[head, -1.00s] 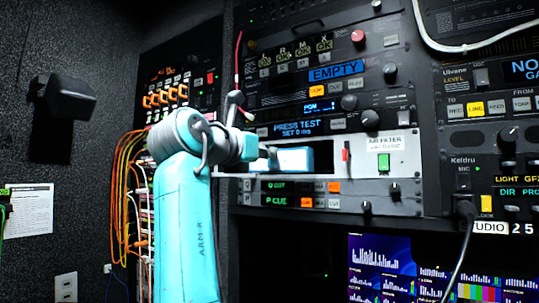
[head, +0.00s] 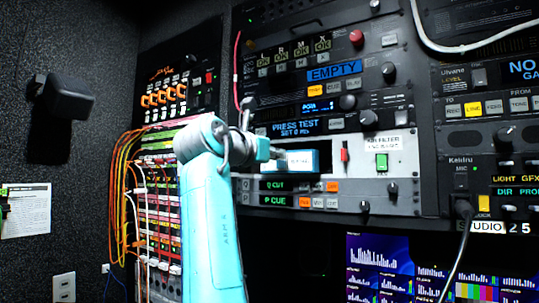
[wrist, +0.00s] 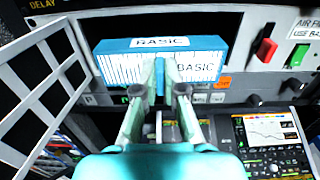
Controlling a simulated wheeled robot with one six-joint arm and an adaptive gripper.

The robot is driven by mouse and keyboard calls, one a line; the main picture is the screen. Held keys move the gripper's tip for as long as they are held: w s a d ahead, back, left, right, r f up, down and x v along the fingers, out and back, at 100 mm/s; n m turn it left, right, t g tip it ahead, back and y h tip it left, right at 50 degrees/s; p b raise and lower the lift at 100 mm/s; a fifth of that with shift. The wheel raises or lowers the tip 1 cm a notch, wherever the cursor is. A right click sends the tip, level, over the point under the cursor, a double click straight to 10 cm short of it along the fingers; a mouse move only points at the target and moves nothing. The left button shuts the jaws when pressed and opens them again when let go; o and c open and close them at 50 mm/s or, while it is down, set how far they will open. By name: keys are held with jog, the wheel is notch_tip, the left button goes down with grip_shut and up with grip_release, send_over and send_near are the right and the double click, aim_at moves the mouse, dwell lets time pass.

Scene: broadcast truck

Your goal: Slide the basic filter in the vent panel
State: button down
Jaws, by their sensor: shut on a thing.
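The basic filter (head: 303,160) is a light-blue block with a pleated white face and BASIC labels; it also shows in the wrist view (wrist: 112,66). My gripper (wrist: 160,82) is shut on the middle of its near side. The filter is at the white vent panel (head: 405,158), level with its opening. How deep it sits is hidden. In the head view my gripper (head: 278,154) is left of the filter, partly hidden by my arm. On the panel are a red lever (wrist: 266,50), a green button (wrist: 298,55) and an AIR FILTER label.
A pale slatted grille (wrist: 40,85) stands open at the left in the wrist view, close to my gripper. A display above reads EMPTY (head: 333,73). Orange cables (head: 122,190) hang left of my arm. Buttons and knobs lie below the panel.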

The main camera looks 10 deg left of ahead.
aim_at(292, 157)
jog(key=shift+w+d, duration=0.15)
jog(key=shift+w, duration=0.25)
jog(key=shift+x, duration=4.3)
dwell(1.0)
jog(key=c, duration=1.2)
grip_release()
jog(key=v, duration=1.2)
